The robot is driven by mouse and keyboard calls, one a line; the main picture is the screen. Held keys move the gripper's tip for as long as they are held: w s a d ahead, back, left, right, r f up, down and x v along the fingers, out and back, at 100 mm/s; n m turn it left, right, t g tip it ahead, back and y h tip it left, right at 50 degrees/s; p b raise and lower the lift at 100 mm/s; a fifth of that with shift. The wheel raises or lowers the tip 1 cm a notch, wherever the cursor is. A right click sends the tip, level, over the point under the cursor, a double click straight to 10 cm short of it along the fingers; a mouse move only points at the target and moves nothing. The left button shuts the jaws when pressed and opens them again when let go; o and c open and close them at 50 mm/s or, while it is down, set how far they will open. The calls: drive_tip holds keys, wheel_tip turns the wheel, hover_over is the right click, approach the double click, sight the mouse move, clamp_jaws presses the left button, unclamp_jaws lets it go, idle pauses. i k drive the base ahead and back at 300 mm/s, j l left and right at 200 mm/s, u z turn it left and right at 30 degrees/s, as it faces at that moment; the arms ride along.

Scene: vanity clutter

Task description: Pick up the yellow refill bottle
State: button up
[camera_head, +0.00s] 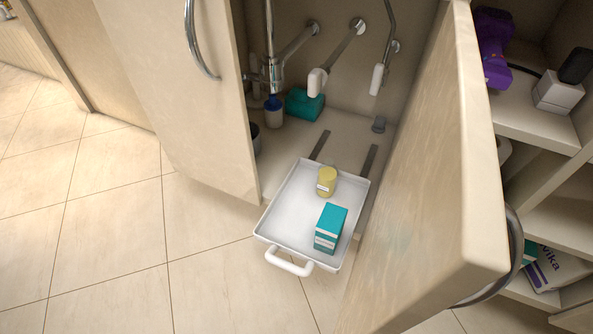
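The yellow refill bottle (327,181) stands upright on the white pull-out tray (283,222), toward its back. It is a short yellow cylinder with a pale label low on its side. A teal box (330,228) stands just in front of it on the same tray, close to it. My gripper is not in view.
Two open cabinet doors (180,85) and (430,190) flank the tray, the right one close beside it. The tray's white handle (288,263) faces front. Pipes, a white-and-blue bottle (273,111) and a teal block (304,104) are behind. Floor (110,225) is clear at left.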

sight(327, 175)
drive_tip(key=u, duration=0.3)
drive_tip(key=i+j, duration=0.1)
drive_tip(key=j, duration=0.35)
drive_tip(key=i+j, duration=0.1)
drive_tip(key=j, duration=0.4)
drive_tip(key=i+j, duration=0.1)
drive_tip(key=j, duration=0.35)
drive_tip(key=i+j, duration=0.3)
drive_tip(key=j, duration=0.15)
drive_tip(key=i+j, duration=0.25)
drive_tip(key=j, duration=0.2)
drive_tip(key=i+l, duration=0.1)
drive_tip(key=l+u, duration=0.05)
